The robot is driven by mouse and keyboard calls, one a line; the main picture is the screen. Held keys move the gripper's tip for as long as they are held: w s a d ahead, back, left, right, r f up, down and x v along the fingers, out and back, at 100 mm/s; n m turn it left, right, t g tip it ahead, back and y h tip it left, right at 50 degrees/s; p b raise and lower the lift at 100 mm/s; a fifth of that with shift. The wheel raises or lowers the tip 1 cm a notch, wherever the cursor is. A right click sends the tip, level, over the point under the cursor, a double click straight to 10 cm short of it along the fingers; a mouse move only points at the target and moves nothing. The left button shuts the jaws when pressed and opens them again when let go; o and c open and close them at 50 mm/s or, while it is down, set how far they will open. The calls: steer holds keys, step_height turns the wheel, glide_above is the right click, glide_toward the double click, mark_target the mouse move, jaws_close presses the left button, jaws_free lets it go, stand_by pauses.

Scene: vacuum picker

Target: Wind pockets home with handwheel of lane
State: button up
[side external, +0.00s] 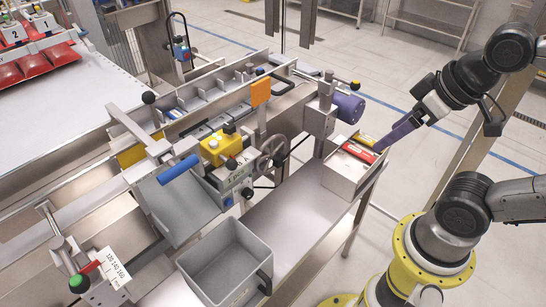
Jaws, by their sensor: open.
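The handwheel (272,153) is a dark spoked wheel on the near side of the lane, beside a small digit counter (238,164). The lane (183,96) is a metal channel running diagonally, with upright dividers forming pockets (213,92). Some pockets hold flat yellow, red and blue packs (173,114). My gripper (388,143), with purple fingers, hangs to the right of the handwheel, clear of it. It is open, and its tips are near an open box of red and yellow packs (357,152). Part of the pockets is hidden behind the orange plate and the yellow button box.
A grey bin (225,262) stands on the steel bench (300,222), in front of the handwheel. The bench between bin and pack box is clear.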

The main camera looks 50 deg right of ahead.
steer(key=w+r+t, duration=0.6)
steer(key=w, duration=0.5)
steer(key=t+y, duration=0.2)
steer(key=t, duration=0.3)
glide_above(283, 161)
steer(key=s, duration=0.6)
step_height(283, 161, down, 12)
steer(key=s+f+m+g, duration=0.1)
steer(key=s+f+g, duration=0.15)
steer(key=f, duration=0.45)
steer(key=s+f+m+g, duration=0.1)
steer(key=s+f, duration=0.2)
steer(key=f, duration=0.5)
steer(key=shift+t+h, duration=0.25)
steer(key=shift+h, duration=0.15)
steer(key=x, duration=1.2)
steer(key=shift+w+d, duration=0.35)
steer(key=shift+d, duration=0.05)
steer(key=shift+c, duration=0.2)
